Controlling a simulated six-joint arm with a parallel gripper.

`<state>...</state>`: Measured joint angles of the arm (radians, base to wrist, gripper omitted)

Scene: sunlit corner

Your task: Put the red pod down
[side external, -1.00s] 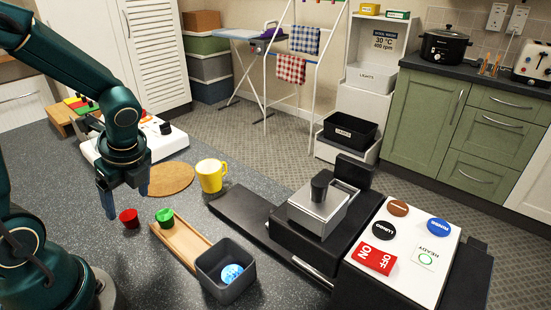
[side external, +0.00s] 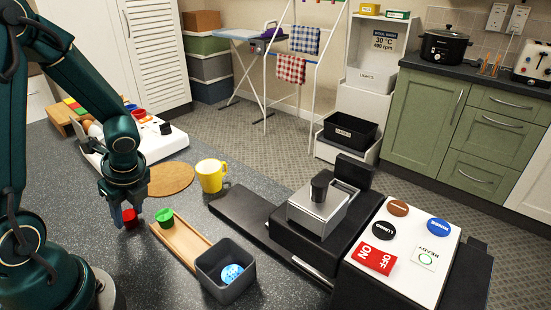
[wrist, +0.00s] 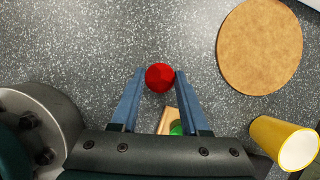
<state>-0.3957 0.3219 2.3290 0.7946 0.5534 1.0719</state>
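The red pod (side external: 131,218) is at the left on the dark speckled counter, low between the fingers of my gripper (side external: 127,213). In the wrist view the red pod (wrist: 160,77) sits between the tips of the two blue fingers of my gripper (wrist: 160,74). The fingers look closed on its two sides with hardly any gap. The pod appears at or very near counter height; whether it touches the counter is hard to tell.
A green pod (side external: 165,217) stands on the wooden ramp (side external: 183,242), close right of my gripper. The ramp leads to a grey bin (side external: 244,289) holding a blue ball (side external: 231,273). A yellow mug (side external: 211,176) and cork mat (side external: 172,179) lie behind. A black machine (side external: 310,220) stands right.

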